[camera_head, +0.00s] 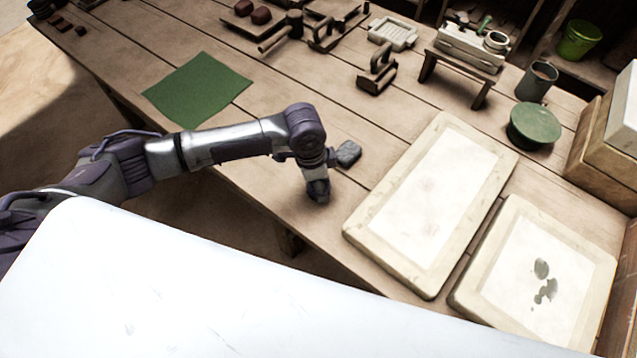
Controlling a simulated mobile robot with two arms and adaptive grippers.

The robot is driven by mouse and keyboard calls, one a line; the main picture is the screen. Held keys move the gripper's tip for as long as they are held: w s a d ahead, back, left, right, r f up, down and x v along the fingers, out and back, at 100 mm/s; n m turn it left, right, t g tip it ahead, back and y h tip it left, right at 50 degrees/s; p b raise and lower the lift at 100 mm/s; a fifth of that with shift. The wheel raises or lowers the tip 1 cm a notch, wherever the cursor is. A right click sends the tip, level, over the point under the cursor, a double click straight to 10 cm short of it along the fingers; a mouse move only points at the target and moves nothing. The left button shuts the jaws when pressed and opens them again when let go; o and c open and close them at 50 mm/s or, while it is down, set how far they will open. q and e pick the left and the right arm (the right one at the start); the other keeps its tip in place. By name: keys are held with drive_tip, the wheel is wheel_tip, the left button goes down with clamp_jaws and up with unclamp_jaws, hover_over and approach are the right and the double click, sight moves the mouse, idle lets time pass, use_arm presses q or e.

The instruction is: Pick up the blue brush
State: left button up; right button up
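I cannot make out a clearly blue brush in the head view. My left arm reaches in from the left over the wooden workbench (260,190). My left gripper (318,192) points down at the bench near its front edge. Its fingertips are dark and small, so I cannot tell whether they are open or hold anything. My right gripper is not in view.
A green sheet (197,89) lies to the left. Two pale framed boards, one larger (366,229) and one stained (490,265), lie to the right. Wooden tools (378,70), a small stand (470,48), a grey mug (537,82) and a green round pot (534,124) stand behind.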

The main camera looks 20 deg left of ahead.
use_arm(q)
drive_tip(key=shift+r, duration=0.1)
drive_tip(key=shift+c, duration=0.2)
drive_tip(key=shift+r, duration=0.55)
wheel_tip(320, 180, up, 3)
drive_tip(key=shift+f, duration=0.1)
drive_tip(key=s+d+r, duration=0.3)
drive_tip(key=d+r, duration=0.4)
drive_tip(key=d, duration=0.4)
drive_tip(key=shift+d+b, duration=0.15)
drive_tip(key=shift+b, duration=0.3)
